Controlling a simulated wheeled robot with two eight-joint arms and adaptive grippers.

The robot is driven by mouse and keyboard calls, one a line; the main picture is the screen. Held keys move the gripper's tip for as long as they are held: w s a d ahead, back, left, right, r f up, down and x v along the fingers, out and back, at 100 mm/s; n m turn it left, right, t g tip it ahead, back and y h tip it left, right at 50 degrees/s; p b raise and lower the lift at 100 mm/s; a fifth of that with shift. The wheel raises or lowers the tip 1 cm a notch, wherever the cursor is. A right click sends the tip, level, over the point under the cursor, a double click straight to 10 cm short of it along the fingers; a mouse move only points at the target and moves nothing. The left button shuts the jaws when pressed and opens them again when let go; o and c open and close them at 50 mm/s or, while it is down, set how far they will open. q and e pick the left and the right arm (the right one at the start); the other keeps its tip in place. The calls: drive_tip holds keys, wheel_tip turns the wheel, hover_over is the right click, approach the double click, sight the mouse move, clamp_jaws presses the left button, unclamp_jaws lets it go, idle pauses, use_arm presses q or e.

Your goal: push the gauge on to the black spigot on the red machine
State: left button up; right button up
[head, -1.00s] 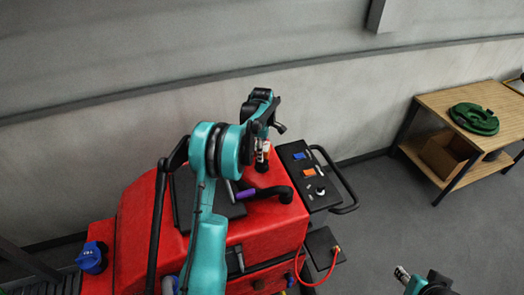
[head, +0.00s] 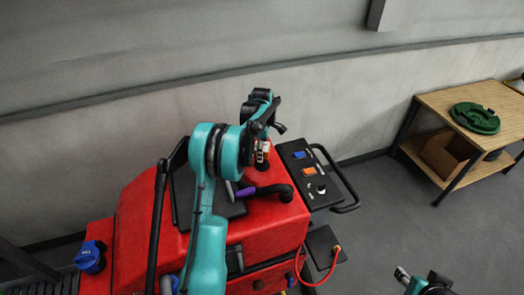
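The red machine (head: 266,231) stands at lower centre. A short black upright stub (head: 262,165), which looks like the spigot, rises from its top beside a thick black bent hose (head: 276,191). My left arm reaches over the machine, and my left gripper (head: 262,151) points down directly above the stub. Small pale and reddish parts show at its tip; I cannot make out the gauge, the finger gap or whether anything touches the stub. My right gripper (head: 402,273) is low at the right, away from the machine, partly cut off; its fingers are too small to read.
A black control panel (head: 311,172) with blue and orange switches and a black handle (head: 345,190) stands right of the stub. A purple-gripped lever (head: 245,192) lies close by. A blue cap (head: 90,258) is at left. A wooden table (head: 447,103) with a green coiled hose (head: 475,118) stands far right.

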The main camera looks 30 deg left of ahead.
use_arm(q)
drive_tip(key=shift+f+b, duration=0.75)
drive_tip(key=shift+f, duration=0.2)
drive_tip(key=o, duration=1.2)
drive_tip(key=shift+o, duration=0.7)
drive_tip(key=shift+r, duration=0.1)
drive_tip(key=shift+r+p, duration=2.2)
drive_tip(key=shift+r, duration=2)
